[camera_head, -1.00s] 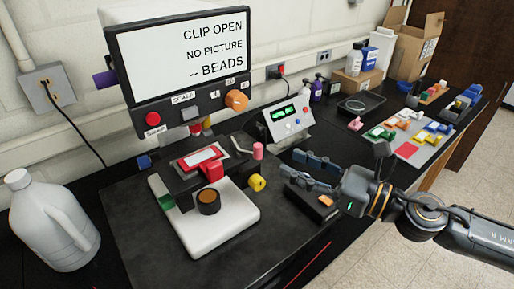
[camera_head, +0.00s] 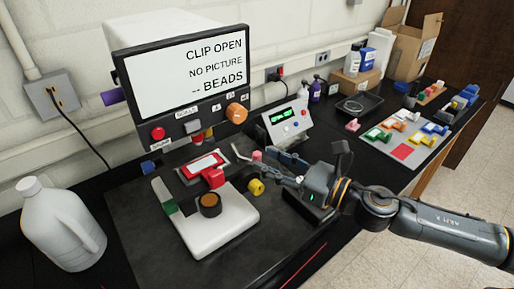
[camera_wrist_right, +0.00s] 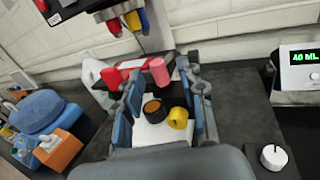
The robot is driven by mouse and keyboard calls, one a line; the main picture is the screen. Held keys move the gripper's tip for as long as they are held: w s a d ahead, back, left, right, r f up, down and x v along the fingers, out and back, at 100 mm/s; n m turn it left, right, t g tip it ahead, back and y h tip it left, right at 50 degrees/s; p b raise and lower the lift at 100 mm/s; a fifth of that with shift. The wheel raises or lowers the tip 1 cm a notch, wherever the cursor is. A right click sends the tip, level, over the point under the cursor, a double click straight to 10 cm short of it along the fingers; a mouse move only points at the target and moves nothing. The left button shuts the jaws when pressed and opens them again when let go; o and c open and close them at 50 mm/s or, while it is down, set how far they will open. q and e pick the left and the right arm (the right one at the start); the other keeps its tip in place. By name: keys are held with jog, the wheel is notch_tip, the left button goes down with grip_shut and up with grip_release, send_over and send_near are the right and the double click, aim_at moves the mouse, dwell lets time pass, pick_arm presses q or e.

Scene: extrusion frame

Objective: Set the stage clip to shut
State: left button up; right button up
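The microscope stage (camera_head: 185,172) carries a slide in a red frame (camera_head: 205,163), with a red block (camera_head: 214,178) at its front. A thin grey lever (camera_head: 240,152), which may be the clip, stands out at the stage's right, by a pink knob (camera_head: 257,156). The screen (camera_head: 185,65) reads "CLIP OPEN". My right gripper (camera_head: 268,164) is open and empty, its fingers just right of the pink knob. In the right wrist view the fingers (camera_wrist_right: 165,100) are spread, with the pink knob (camera_wrist_right: 159,71) beyond them. My left gripper is not in view.
A yellow knob (camera_head: 256,187) and brown-topped black knob (camera_head: 209,205) sit low by the white base (camera_head: 225,230). A display box (camera_head: 287,123) stands behind my right gripper. A white jug (camera_head: 62,225) is at left. The dark mat's front is clear.

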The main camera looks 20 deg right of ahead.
aim_at(257, 153)
jog(key=p+x, duration=0.1)
jog(key=x, duration=0.1)
jog(key=shift+w+a+r+p, duration=0.2)
jog(key=shift+w+a+p, duration=0.1)
jog(key=shift+p, duration=0.1)
jog(key=shift+w+a+f, duration=0.2)
jog(key=shift+w+a, duration=0.15)
grip_shut()
